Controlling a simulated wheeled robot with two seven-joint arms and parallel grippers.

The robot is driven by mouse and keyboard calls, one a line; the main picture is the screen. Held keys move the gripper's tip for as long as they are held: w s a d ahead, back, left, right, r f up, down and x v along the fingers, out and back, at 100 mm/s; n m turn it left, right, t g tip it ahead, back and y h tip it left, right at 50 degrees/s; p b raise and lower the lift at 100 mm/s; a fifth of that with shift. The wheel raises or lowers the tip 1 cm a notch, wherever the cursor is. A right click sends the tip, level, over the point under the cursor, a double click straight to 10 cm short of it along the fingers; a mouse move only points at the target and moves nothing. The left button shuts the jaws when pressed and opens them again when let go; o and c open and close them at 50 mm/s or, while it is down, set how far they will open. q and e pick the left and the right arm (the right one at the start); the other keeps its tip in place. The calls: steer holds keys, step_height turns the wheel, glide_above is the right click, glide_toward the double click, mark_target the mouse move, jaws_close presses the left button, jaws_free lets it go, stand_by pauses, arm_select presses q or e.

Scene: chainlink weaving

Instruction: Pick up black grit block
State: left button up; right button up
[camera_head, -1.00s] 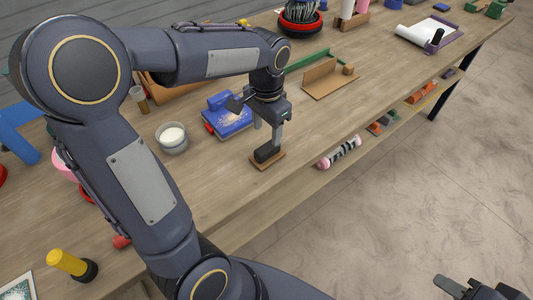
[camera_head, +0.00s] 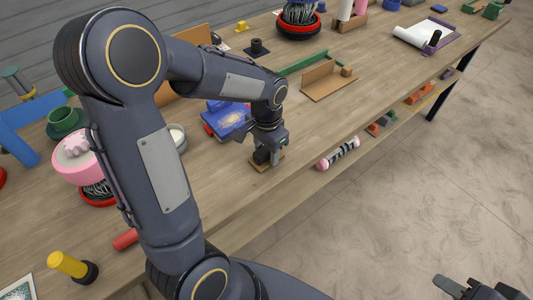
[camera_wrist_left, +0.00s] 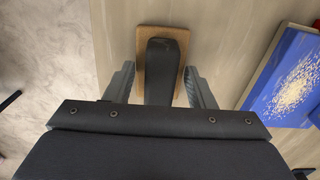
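The black grit block (camera_head: 261,157) is a dark, elongated block on a small brown base (camera_head: 264,167) near the table's front edge. In the left wrist view the block (camera_wrist_left: 161,68) points away from my palm, with the brown base (camera_wrist_left: 182,36) under it. My left gripper (camera_head: 264,150) is open over the block. In the left wrist view its two fingers stand on either side of the block, with a gap on each side. My right gripper (camera_head: 478,289) is at the bottom right corner, cut off by the frame and away from the table.
A grey bowl (camera_head: 178,134) is partly behind my arm. A brown angled holder (camera_head: 328,82) stands to the right. A lower shelf holds a striped roll (camera_head: 339,153).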

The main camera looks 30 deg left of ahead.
arm_select(q)
steer(key=shift+c, duration=0.8)
steer(key=shift+r, duration=0.1)
steer(key=shift+r, duration=0.55)
step_height(320, 180, up, 2)
steer(key=shift+d+r, duration=0.15)
steer(key=shift+r, duration=0.05)
steer(key=w+d+r+b, duration=0.1)
steer(key=d+r, duration=0.8)
steer(key=d, duration=0.4)
steer(key=shift+d+r, duration=0.2)
steer(key=shift+d, duration=0.15)
